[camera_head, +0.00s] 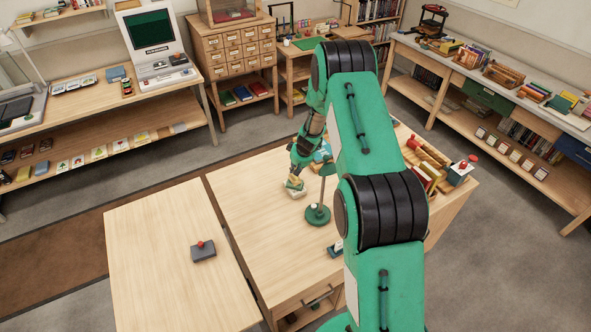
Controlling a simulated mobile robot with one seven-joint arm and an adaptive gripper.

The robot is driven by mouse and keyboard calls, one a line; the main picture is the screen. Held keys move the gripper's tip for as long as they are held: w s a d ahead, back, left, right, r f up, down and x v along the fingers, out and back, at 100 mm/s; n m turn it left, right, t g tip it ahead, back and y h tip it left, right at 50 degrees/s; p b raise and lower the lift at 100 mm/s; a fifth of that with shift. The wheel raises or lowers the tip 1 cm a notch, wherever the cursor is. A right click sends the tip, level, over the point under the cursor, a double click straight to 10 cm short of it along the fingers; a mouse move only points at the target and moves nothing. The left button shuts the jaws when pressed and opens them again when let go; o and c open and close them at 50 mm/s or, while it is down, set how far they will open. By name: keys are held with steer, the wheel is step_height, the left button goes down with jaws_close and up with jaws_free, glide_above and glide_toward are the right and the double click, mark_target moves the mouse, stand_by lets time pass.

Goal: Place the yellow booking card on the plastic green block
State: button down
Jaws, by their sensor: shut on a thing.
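My gripper (297,180) is low over the middle of the wooden desk (250,215), left of a stand with a round green base. It is shut on a small pale thing (293,190) between its fingertips. The thing is too small and too covered by the fingers for me to tell whether it is the yellow booking card. I cannot pick out the plastic green block with certainty. My arm hides much of the desk's right side.
The stand's round green base (317,214) is close to my gripper. A dark box with a red button (203,251) lies on the left table (150,240). Books and a red-knobbed box (462,170) stand at the desk's right. The desk's left part is clear.

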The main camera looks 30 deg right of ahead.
steer(key=shift+f, duration=0.15)
steer(key=c, duration=1.7)
jaws_free()
steer(key=shift+r, duration=0.2)
steer(key=shift+r, duration=0.25)
steer(key=v, duration=1.1)
steer(key=shift+s+r+b, duration=0.2)
steer(key=shift+s+b, duration=0.05)
steer(key=shift+b, duration=0.05)
